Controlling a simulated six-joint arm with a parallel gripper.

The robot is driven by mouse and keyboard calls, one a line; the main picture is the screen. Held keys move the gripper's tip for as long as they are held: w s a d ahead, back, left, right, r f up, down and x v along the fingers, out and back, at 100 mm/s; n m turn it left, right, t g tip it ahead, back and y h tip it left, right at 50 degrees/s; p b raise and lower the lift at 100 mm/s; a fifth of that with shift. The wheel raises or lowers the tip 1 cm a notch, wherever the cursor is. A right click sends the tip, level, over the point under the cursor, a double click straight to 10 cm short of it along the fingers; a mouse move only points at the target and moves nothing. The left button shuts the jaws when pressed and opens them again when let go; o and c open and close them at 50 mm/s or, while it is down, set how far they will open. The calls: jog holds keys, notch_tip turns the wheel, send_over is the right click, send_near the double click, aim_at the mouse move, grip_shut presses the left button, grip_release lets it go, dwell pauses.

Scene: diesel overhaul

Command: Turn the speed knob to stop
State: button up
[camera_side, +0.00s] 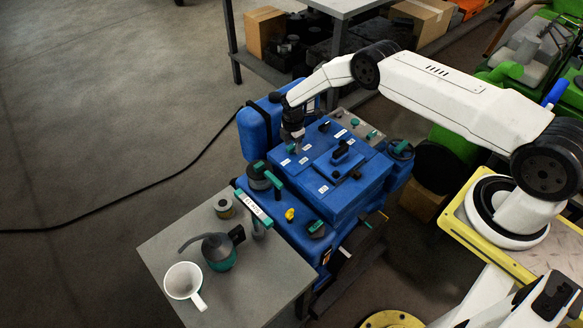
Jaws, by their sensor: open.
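The blue diesel machine (345,198) stands in the middle of the side view, with several small dark knobs and white labels on its top panel. A small black knob (324,127) sits near the panel's back edge. The labels are too small to read, so I cannot tell which knob is the speed knob. My gripper (296,147) points down over the panel's back left corner, close above the surface. It is open, and I see nothing held in it. A small teal-and-dark part (290,148) shows just beside the fingers; contact with it cannot be told.
A grey table (165,238) at the front left carries a white mug (184,282), a dark oil can (219,252) and a small tin (224,207). A teal-handled part (255,208) and a yellow knob (290,214) stand at the machine's front. Open floor lies left.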

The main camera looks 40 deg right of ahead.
jog(key=shift+r, duration=2.65)
jog(key=shift+r, duration=0.15)
notch_tip(320, 180, up, 4)
jog(key=shift+f, duration=0.15)
jog(key=s+a+r+m+t, duration=0.1)
jog(key=s+r+m, duration=0.35)
jog(key=r, duration=0.35)
jog(key=s+a+r+m, duration=0.2)
jog(key=s+r+m, duration=0.25)
jog(key=r, duration=0.35)
jog(key=s+r+m, duration=0.3)
jog(key=s+m, duration=0.1)
jog(key=s, duration=0.5)
jog(key=s+a+r+m+t, duration=0.1)
jog(key=s+r+m, duration=0.2)
jog(key=s, duration=0.7)
jog(key=shift+s+a+m+t, duration=0.2)
jog(key=shift+a+m+t, duration=0.1)
jog(key=shift+m, duration=0.4)
